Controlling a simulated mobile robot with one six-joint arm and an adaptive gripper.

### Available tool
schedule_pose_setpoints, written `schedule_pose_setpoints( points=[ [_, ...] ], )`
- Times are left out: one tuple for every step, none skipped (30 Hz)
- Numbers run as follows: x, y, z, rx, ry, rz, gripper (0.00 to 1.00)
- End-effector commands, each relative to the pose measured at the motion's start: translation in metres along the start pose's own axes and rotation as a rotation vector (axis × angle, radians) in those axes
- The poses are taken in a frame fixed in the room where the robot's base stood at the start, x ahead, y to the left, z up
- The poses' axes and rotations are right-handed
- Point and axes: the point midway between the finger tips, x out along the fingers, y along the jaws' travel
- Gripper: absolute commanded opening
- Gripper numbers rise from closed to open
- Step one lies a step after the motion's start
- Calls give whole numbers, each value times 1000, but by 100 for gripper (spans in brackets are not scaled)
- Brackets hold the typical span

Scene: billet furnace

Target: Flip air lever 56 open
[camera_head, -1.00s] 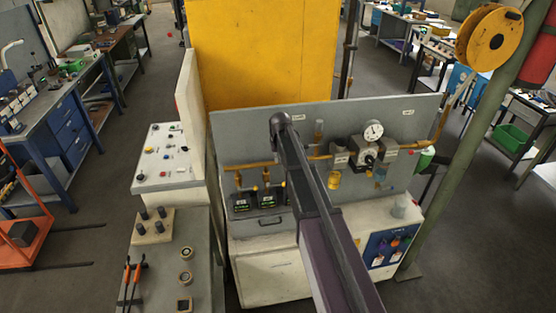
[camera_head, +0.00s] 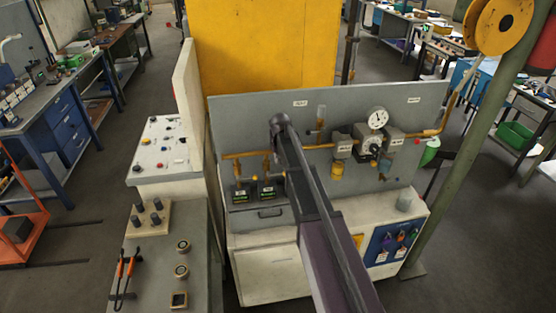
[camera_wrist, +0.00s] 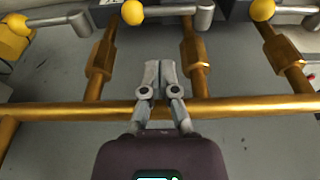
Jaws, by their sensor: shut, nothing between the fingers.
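In the wrist view, my gripper (camera_wrist: 157,80) is shut and empty, its tips between two brass branch pipes and in front of the horizontal brass pipe (camera_wrist: 240,107). Beyond the tips is a row of grey levers with yellow knobs: a left one (camera_wrist: 55,20), a middle one (camera_wrist: 168,11) and a right one (camera_wrist: 297,11). Each visible lever lies crosswise to the branch pipes. The tips appear apart from them all. No number 56 is readable, so I cannot tell which lever is 56. In the head view, my arm hides my gripper and part of the panel.
The grey panel (camera_head: 235,125) carries a brass pipe (camera_head: 247,154), a round gauge (camera_head: 377,117) and regulators. Two small displays (camera_head: 267,193) stand lower left of the arm. A control desk (camera_head: 160,150) is at left, and a green post (camera_head: 455,150) at right.

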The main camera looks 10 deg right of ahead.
Motion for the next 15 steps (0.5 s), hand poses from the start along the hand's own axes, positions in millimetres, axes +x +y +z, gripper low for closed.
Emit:
schedule_pose_setpoints(
  points=[
    [7, 0, 7, 0, 0, 0, 0],
    [9, 0, 9, 0, 0, 0, 0],
    [11, 0, 11, 0, 0, 0, 0],
    [13, 0, 13, 0, 0, 0, 0],
    [15, 0, 15, 0, 0, 0, 0],
    [17, 0, 17, 0, 0, 0, 0],
    [18, 0, 18, 0, 0, 0, 0],
    [19, 0, 20, 0, 0, 0, 0],
    [21, 0, 21, 0, 0, 0, 0],
    [22, 0, 22, 0, 0, 0, 0],
    [22, 0, 23, 0, 0, 0, 0],
    [23, 0, 24, 0, 0, 0, 0],
    [24, 0, 25, 0, 0, 0, 0],
    [24, 0, 25, 0, 0, 0, 0],
    [25, 0, 26, 0, 0, 0, 0]
  ],
)
